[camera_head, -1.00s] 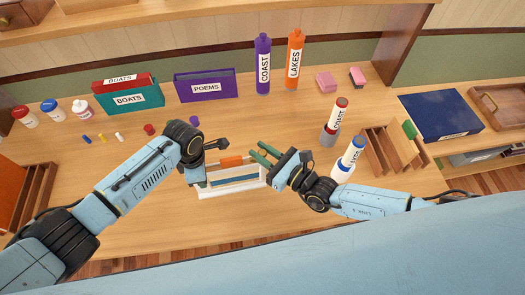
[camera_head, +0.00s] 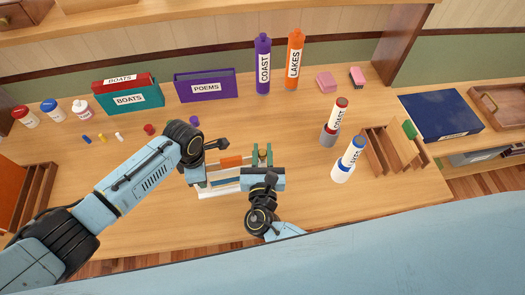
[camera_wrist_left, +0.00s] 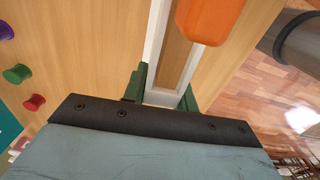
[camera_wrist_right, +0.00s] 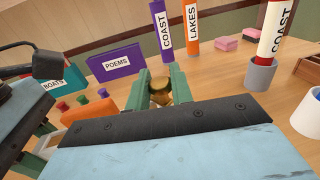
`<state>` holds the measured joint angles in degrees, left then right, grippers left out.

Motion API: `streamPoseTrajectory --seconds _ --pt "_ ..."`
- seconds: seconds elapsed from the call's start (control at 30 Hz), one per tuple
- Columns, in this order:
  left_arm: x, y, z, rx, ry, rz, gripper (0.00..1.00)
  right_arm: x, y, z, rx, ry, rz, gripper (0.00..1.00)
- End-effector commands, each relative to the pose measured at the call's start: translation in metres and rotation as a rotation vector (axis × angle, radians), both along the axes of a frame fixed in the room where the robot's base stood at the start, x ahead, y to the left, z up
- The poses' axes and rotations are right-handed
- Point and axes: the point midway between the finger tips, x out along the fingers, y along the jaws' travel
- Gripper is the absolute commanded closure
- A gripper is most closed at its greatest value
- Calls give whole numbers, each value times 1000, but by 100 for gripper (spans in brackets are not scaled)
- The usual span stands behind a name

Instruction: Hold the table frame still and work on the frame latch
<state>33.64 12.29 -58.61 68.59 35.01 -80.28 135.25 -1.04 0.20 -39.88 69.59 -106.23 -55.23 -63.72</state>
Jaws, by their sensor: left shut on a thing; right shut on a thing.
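The table frame (camera_head: 215,190) is a low white-edged frame with a wooden middle on the desk, partly hidden by my arms. An orange block (camera_head: 232,162) sits on it; the block also shows large in the left wrist view (camera_wrist_left: 212,15). My left gripper (camera_wrist_left: 165,98) is shut on the frame's left end, a green finger on either side. My right gripper (camera_head: 262,155) is at the frame's right end. In the right wrist view, its green fingers are shut on a small brass-coloured rounded piece (camera_wrist_right: 161,92), apparently the frame latch. The fingers hide part of it.
Teal and purple boxes (camera_head: 207,86) and tall purple and orange tubes (camera_head: 294,60) stand behind. Small coloured pegs lie left. The desk's front is mostly clear.

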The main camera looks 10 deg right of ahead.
Motion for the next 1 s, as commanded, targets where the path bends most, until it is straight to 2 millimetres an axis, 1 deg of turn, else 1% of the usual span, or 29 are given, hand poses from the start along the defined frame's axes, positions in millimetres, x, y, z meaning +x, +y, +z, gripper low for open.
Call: streamPoseTrajectory --seconds 0.2,0.5,0.7,1.0 --pt "0 0 0 1 0 -2 100 2 0 1 2 0 -173 100" --pt "0 0 0 1 1 -2 100 2 -1 1 0 -2 -320 100" --pt "0 1 0 2 1 -2 100 1 -1 0 -1 -2 -361 100" --pt "0 1 0 2 1 -1 100 0 -1 1 -1 -2 -370 100"
